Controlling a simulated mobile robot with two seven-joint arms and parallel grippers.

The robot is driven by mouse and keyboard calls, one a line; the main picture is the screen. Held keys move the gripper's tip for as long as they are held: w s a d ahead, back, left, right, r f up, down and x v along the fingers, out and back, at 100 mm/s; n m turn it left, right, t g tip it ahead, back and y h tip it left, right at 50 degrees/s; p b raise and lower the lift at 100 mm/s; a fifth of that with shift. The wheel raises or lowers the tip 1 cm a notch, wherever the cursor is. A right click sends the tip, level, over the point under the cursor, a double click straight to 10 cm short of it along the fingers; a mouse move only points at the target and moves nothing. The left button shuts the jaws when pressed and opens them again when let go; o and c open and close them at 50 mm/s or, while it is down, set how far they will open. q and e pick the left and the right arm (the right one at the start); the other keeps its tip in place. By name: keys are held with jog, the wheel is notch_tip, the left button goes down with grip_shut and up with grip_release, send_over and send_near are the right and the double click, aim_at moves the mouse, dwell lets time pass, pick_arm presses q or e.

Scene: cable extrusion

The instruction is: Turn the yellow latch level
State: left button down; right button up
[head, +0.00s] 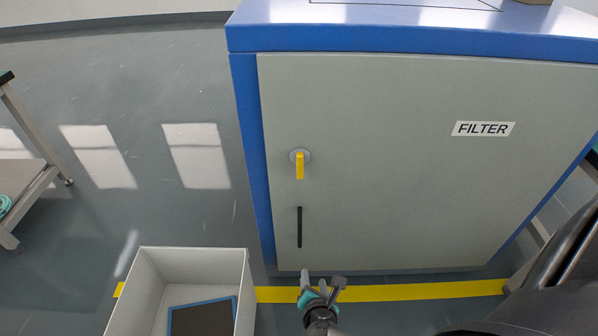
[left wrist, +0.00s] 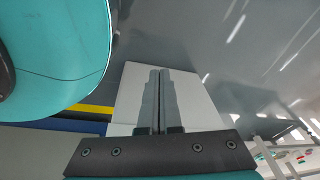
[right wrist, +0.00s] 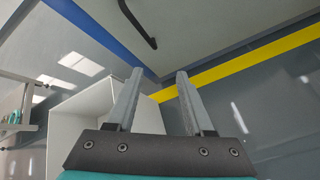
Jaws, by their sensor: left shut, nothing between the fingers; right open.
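The yellow latch (head: 300,165) sits on a round grey base on the cabinet door, left of centre in the head view. It hangs straight down, vertical. Below it is a black vertical bar handle (head: 299,227), which also shows at the top of the right wrist view (right wrist: 138,22). My right gripper (head: 320,284) is open and empty, in front of the door's lower edge, well below the latch and apart from it. My left gripper (left wrist: 159,75) is shut and empty in the left wrist view, with the white bin behind it. It does not show in the head view.
The blue-framed cabinet (head: 245,150) has a grey door marked FILTER (head: 483,129), which looks closed. A white open bin (head: 190,256) holding a dark flat piece stands at the lower left. A yellow floor line (head: 420,291) runs along the cabinet. A cart (head: 40,180) stands far left.

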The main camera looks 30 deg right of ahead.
jog(key=w+r+n+t+h, duration=0.2)
jog(key=w+r+n+t, duration=0.15)
jog(key=r, duration=0.75)
jog(key=n+t+h+b, duration=0.1)
jog(key=n+t+h, duration=0.1)
jog(key=n, duration=0.1)
send_near(300, 167)
jog(key=b+x, duration=0.3)
jog(key=x, duration=0.4)
jog(key=shift+w+d, duration=0.2)
jog(key=shift+w, duration=0.15)
pick_arm(q)
jog(key=w+d+r, duration=0.4)
jog(key=w+r, duration=0.2)
jog(key=shift+d+r+h+b, duration=0.3)
pick_arm(e)
jog(key=shift+t+x, duration=0.25)
jog(key=shift+x, duration=0.6)
grip_shut()
